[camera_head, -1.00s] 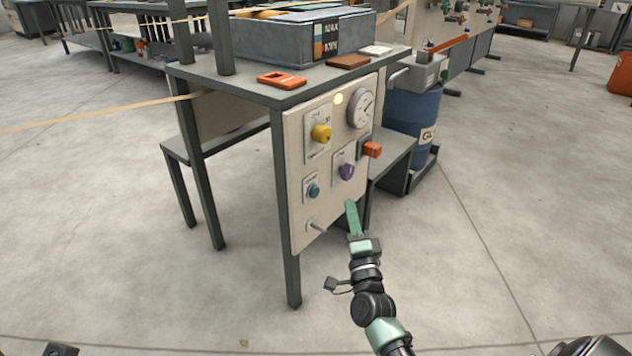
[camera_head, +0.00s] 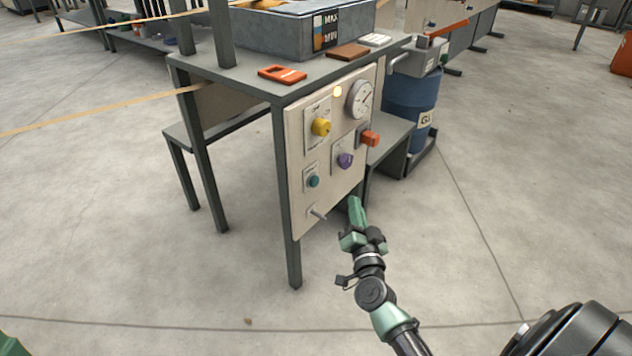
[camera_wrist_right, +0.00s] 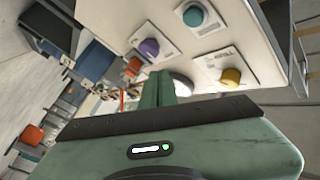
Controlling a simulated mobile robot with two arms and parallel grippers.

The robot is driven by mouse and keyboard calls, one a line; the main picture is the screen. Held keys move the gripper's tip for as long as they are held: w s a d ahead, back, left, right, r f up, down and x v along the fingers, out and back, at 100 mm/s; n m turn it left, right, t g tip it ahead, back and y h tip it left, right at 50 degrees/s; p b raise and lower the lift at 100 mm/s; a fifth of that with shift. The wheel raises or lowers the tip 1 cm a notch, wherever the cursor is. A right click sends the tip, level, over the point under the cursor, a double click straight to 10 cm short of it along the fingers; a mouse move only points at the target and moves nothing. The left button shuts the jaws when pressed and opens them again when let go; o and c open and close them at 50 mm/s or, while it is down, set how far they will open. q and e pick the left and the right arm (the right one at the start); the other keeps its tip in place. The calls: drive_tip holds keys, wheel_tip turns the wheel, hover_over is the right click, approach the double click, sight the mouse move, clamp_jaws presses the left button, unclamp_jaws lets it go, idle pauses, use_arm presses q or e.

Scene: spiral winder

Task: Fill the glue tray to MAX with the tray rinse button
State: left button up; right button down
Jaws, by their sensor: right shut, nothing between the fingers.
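The grey glue tray (camera_head: 275,38) sits on the table, with its top cut by the head view's upper edge. Its side carries a MAX/MIN level label (camera_head: 326,30); I cannot read the level. The beige panel (camera_head: 298,215) below has a teal round button (camera_head: 313,181), also in the right wrist view (camera_wrist_right: 193,16), a purple knob (camera_head: 344,160) and a yellow knob (camera_head: 321,126). Their labels are too small to read. My right gripper (camera_head: 354,203) is shut and empty, pointing up near the panel's lower right edge, apart from the teal button. My left gripper is out of view.
A pale lever (camera_head: 317,213) sticks out low on the panel. An orange-red handle (camera_head: 370,139), gauge (camera_head: 360,99) and lit yellow lamp (camera_head: 337,92) are higher up. A blue drum (camera_head: 408,100) stands behind at right.

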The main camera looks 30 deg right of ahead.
sight(314, 181)
drive_tip(key=w+a+b, duration=0.1)
drive_tip(key=w+a, duration=0.2)
drive_tip(key=w, duration=0.5)
drive_tip(key=shift+a+b, duration=0.2)
drive_tip(key=shift+b, duration=0.1)
drive_tip(key=shift+w, duration=0.15)
idle(1.8)
drive_tip(key=shift+w+a, duration=0.15)
drive_tip(key=shift+w, duration=0.15)
drive_tip(key=shift+w+a, duration=0.2)
drive_tip(key=shift+w, duration=0.2)
idle(4.2)
